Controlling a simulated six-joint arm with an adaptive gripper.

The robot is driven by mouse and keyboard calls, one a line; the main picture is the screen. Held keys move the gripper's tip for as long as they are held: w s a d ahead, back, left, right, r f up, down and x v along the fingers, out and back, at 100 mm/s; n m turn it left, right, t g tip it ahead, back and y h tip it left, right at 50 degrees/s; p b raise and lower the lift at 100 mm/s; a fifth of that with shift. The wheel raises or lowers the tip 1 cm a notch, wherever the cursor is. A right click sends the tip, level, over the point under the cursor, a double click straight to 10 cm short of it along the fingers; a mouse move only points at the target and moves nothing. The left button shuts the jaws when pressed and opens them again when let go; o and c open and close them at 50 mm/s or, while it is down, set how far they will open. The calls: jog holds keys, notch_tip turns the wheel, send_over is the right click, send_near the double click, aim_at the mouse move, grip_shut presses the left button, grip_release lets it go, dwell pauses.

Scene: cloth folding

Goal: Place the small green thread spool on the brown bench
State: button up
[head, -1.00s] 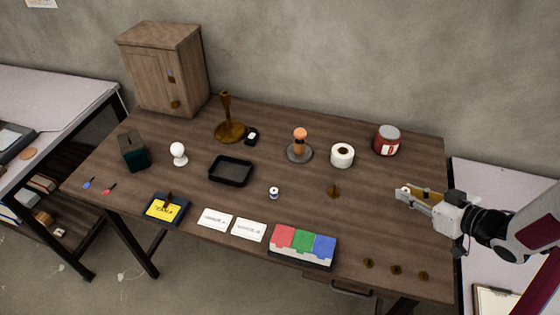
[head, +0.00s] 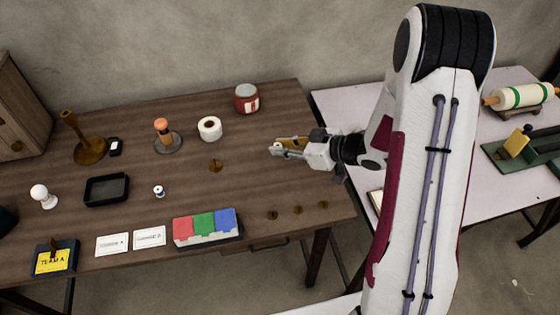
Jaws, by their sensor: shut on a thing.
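The brown bench (head: 250,188) is a dark wooden table across the left and middle of the head view. My gripper (head: 279,149) is above its right part, pointing left. It is shut on a small pale thing (head: 276,146) at the fingertips. The fingers hide most of this thing, and I cannot make out green thread on it. A small white spool with a dark blue band (head: 158,191) stands on the bench, left of the middle and apart from my gripper. I see no clearly green spool.
A block with red, green and blue sections (head: 207,226), a black tray (head: 106,190), a white roll (head: 209,128) and a red jar (head: 246,98) stand on the bench. A pale table (head: 345,97) is at the right. Bare wood lies left of my gripper.

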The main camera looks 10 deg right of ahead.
aim_at(285, 170)
jog(key=shift+f, duration=1.25)
jog(key=shift+f, duration=0.1)
jog(key=shift+f, duration=2)
jog(key=shift+f, duration=0.1)
jog(key=o, duration=0.7)
jog(key=shift+c, duration=0.2)
jog(key=shift+s+d+r, duration=0.3)
jog(key=shift+d+r, duration=0.1)
jog(key=shift+v, duration=5.45)
jog(key=shift+a, duration=0.1)
